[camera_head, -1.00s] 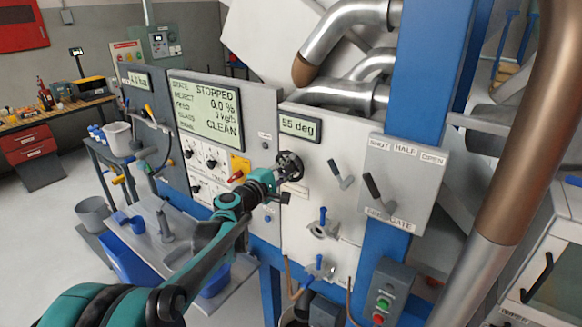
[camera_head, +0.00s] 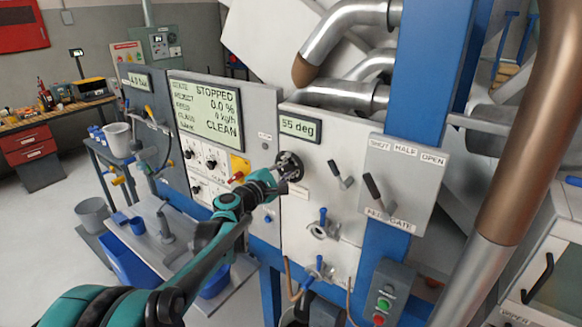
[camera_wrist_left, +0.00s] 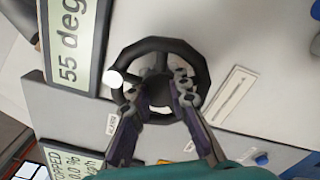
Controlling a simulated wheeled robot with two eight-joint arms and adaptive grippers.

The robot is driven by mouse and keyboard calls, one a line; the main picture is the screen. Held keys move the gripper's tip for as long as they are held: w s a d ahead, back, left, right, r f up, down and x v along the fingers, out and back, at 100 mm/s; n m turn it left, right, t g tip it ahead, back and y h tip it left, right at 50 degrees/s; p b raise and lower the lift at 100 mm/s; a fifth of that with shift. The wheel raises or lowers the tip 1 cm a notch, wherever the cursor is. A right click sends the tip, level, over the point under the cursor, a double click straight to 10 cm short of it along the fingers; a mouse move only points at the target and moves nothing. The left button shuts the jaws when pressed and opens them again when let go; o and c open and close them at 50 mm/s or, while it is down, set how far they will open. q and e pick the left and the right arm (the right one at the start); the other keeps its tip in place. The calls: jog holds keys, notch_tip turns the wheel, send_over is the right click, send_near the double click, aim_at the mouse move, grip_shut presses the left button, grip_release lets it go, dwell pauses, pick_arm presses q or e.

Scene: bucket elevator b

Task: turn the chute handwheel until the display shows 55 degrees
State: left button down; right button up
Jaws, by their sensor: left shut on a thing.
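The chute handwheel (camera_head: 289,165) is a small black wheel on the white panel. In the left wrist view the handwheel (camera_wrist_left: 204,79) shows its dark rim, its hub and a white knob at its left side. My left gripper (camera_head: 278,180) is at the handwheel, and in the left wrist view its two fingers (camera_wrist_left: 160,98) reach inside the rim, shut on the hub area. The fingers hide part of the hub. The small display (camera_head: 300,128) above the wheel reads 55 deg, and the display (camera_wrist_left: 72,40) in the left wrist view reads the same. My right gripper is not in view.
The large status screen (camera_head: 206,108) left of the wheel reads STOPPED and CLEAN. A feed gate lever (camera_head: 372,186) and a small lever (camera_head: 337,172) stand out to the right. A blue-handled valve (camera_head: 323,228) is below. A metal bench (camera_head: 170,235) stands lower left.

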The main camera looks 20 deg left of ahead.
pick_arm(q)
jog(key=shift+f, duration=0.1)
jog(key=c, duration=1.7)
grip_release()
jog(key=shift+s, duration=0.1)
jog(key=shift+s+a, duration=0.1)
jog(key=v, duration=1.1)
jog(key=shift+s+a, duration=0.1)
jog(key=shift+s, duration=0.3)
